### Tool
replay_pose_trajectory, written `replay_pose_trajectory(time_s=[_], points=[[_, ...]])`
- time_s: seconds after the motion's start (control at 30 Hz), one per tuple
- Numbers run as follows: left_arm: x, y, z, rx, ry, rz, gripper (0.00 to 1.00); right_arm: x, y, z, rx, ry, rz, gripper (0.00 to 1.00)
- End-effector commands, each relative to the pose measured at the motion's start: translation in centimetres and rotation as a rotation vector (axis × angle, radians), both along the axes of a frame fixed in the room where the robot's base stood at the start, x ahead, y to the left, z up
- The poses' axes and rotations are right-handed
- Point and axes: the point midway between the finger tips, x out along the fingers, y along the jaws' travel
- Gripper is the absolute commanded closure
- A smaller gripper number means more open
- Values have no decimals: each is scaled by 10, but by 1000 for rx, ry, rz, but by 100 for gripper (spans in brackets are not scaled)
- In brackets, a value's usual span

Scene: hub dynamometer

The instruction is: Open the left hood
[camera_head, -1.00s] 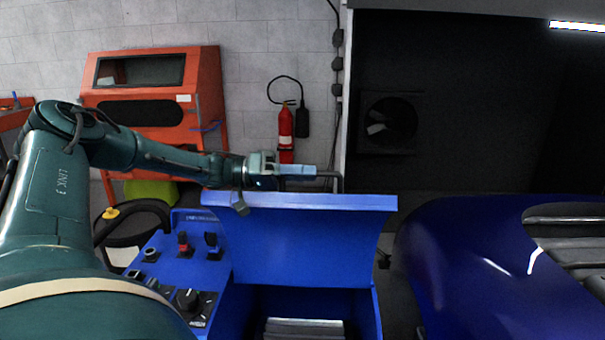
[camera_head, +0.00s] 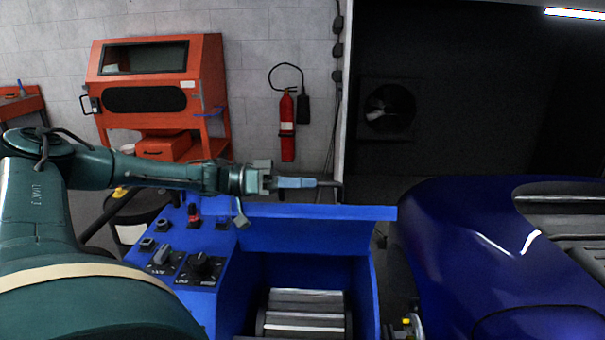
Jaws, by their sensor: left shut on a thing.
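The left hood (camera_head: 320,231) is a blue panel on the blue dynamometer housing in the lower middle. It stands raised and tilted back, with the compartment in front of it uncovered. Metal rollers (camera_head: 306,312) show inside. My left gripper (camera_head: 322,184) reaches in from the left along the hood's far top edge. It is shut on a thin grey bar at that edge, which looks like the hood's handle; the fingers hide most of it. My right gripper is out of view.
A blue control panel (camera_head: 215,245) with knobs and switches lies left of the compartment, below my left arm. A dark blue car (camera_head: 460,250) stands close on the right. A red fire extinguisher (camera_head: 287,125) and orange cabinet (camera_head: 207,75) are at the back wall.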

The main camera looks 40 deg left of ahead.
Motion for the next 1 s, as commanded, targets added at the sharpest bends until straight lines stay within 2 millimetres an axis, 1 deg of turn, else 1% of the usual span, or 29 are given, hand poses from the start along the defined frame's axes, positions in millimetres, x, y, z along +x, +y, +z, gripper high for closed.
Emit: replay_pose_trajectory(time_s=[0.07,0.2,0.47,0.5,0.63,0.67,1.0], points=[[-3,-3,-2,10,-19,1,100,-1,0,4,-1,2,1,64],[-5,-6,-6,25,-35,0,100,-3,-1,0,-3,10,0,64],[-5,-6,-6,24,-35,0,100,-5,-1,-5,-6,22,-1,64],[-5,-6,-6,24,-35,0,78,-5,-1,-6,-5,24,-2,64],[-5,-6,-7,26,-35,-1,67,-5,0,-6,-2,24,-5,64],[-5,-6,-7,26,-35,-1,66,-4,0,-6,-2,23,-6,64],[-6,-6,-8,27,-33,-1,66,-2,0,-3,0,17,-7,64]])
